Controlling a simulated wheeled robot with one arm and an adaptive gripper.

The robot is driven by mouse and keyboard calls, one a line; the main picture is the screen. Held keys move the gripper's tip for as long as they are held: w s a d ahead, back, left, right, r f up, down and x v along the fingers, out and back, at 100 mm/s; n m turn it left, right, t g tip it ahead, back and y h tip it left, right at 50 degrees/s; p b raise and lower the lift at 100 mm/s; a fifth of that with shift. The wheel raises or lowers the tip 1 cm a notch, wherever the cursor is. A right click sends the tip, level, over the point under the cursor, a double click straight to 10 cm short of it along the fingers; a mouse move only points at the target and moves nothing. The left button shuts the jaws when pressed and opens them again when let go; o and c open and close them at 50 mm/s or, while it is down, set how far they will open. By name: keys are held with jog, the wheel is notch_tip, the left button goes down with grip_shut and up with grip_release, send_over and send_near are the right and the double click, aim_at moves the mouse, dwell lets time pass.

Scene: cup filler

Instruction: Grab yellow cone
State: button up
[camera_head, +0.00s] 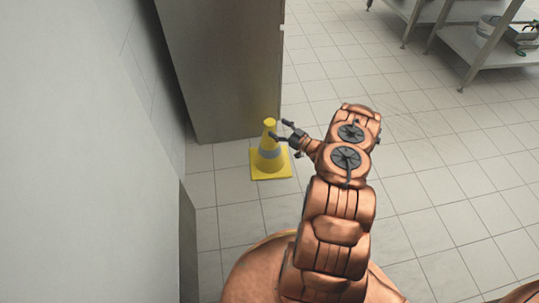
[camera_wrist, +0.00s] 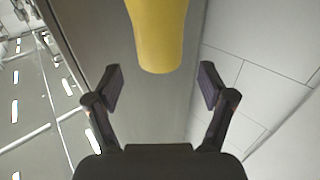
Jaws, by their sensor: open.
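The yellow cone (camera_head: 264,163), with a grey band and a square yellow base, stands upright on the tiled floor in the head view. My gripper (camera_head: 280,129) is open at the upper part of the cone, at its right side in the picture. In the wrist view, the cone's yellow tip (camera_wrist: 158,38) shows at the top centre, beyond and between the open fingers of my gripper (camera_wrist: 159,88). No contact between fingers and cone is visible. Part of the cone's right side is near or behind the gripper in the head view.
A tall grey metal cabinet (camera_head: 222,65) stands right behind the cone. A pale wall (camera_head: 80,150) runs along the left. Metal shelf tables (camera_head: 480,45) stand at the upper right. The tiled floor (camera_head: 435,140) to the right is clear.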

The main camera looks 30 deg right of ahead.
aim_at(270, 122)
jog(key=b+x, duration=0.1)
jog(key=x, duration=0.3)
jog(key=shift+w+a+b, duration=0.15)
jog(key=shift+w+b, duration=0.25)
grip_shut()
dwell(0.4)
